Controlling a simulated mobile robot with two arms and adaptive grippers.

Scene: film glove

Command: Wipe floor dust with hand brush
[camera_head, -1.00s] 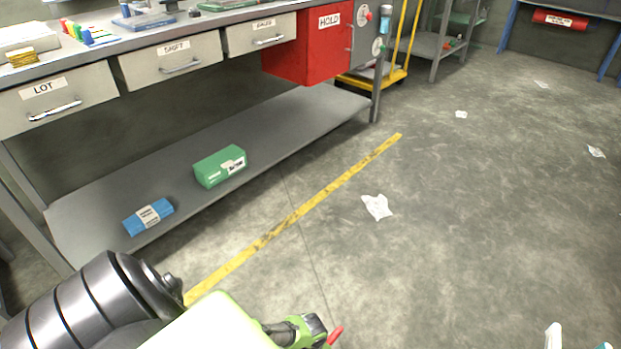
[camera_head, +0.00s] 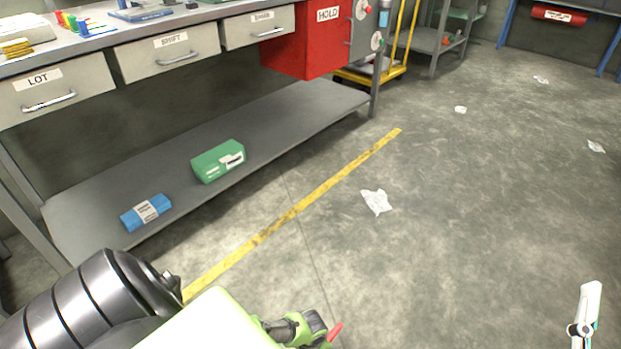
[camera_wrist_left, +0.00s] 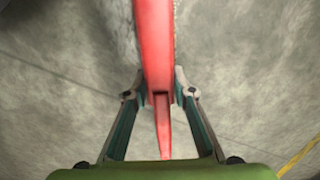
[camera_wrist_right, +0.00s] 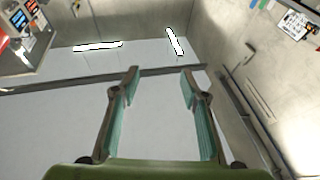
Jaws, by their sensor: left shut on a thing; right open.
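My left gripper (camera_head: 318,332) is low at the bottom of the head view. In the left wrist view its fingers (camera_wrist_left: 160,90) are shut on the red handle of the hand brush (camera_wrist_left: 156,40). A red tip of the brush (camera_head: 336,331) also shows in the head view; the bristles cannot be made out clearly. My right gripper (camera_head: 585,318) shows at the lower right of the head view. In the right wrist view its fingers (camera_wrist_right: 159,80) are apart and empty, facing upward. The grey floor (camera_head: 470,220) is mottled; I cannot tell dust from stains.
A crumpled white scrap (camera_head: 376,201) lies mid-floor, with smaller scraps (camera_head: 596,146) further off. A yellow line (camera_head: 300,208) runs beside the bench, whose lower shelf (camera_head: 110,205) holds a green box (camera_head: 218,161) and a blue pack (camera_head: 146,212). Open floor lies to the right.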

